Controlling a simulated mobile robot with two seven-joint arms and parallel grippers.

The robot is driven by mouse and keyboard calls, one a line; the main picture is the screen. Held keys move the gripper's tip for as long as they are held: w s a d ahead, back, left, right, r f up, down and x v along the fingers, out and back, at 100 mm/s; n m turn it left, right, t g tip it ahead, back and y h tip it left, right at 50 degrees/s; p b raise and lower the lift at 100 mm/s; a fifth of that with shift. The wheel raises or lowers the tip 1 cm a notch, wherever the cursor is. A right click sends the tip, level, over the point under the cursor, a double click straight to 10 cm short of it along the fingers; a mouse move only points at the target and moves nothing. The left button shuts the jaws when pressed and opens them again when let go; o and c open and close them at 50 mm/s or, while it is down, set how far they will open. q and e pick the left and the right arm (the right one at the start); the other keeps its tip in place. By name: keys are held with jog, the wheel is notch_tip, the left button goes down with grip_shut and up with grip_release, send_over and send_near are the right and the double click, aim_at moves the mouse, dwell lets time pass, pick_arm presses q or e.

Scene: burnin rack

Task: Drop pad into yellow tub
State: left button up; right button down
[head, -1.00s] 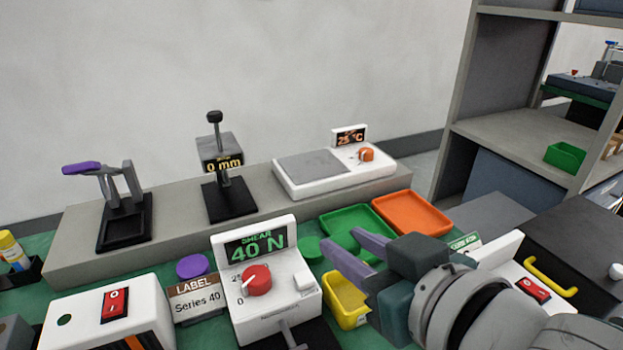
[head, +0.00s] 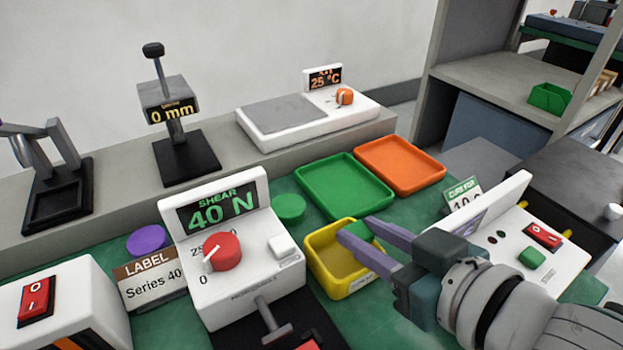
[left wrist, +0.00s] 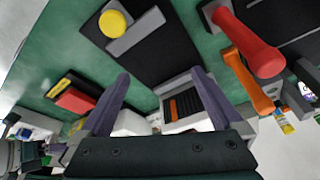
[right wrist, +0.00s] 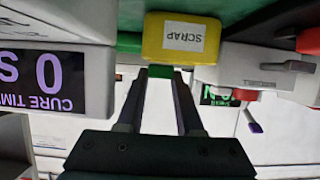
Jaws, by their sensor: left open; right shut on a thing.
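The small green pad (head: 359,231) is between the fingertips of my right gripper (head: 358,229), which is shut on it. The pad also shows as a green sliver in the right wrist view (right wrist: 160,71). The yellow tub (head: 345,288) stands on the green mat, and the pad is over its opening in the head view. In the right wrist view the tub (right wrist: 155,40) carries a SCRAP label and lies just beyond the fingertips. My left gripper (left wrist: 158,75) is open and empty in the left wrist view, out of sight in the head view.
A green tray (head: 345,205) and an orange tray (head: 400,185) lie behind the tub. The white 40 N shear unit (head: 250,280) stands to its left and a white cure station (head: 515,250) to its right. A round green piece (head: 289,208) lies behind the tub.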

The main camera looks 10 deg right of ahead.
pick_arm(q)
jog(key=shift+d+f, duration=0.1)
pick_arm(e)
jog(key=shift+f, duration=0.1)
pick_arm(q)
jog(key=shift+w, duration=0.1)
pick_arm(e)
jog(key=c, duration=0.6)
grip_release()
jog(key=shift+c, duration=0.2)
jog(key=shift+o, duration=0.7)
pick_arm(q)
jog(key=shift+a, duration=0.2)
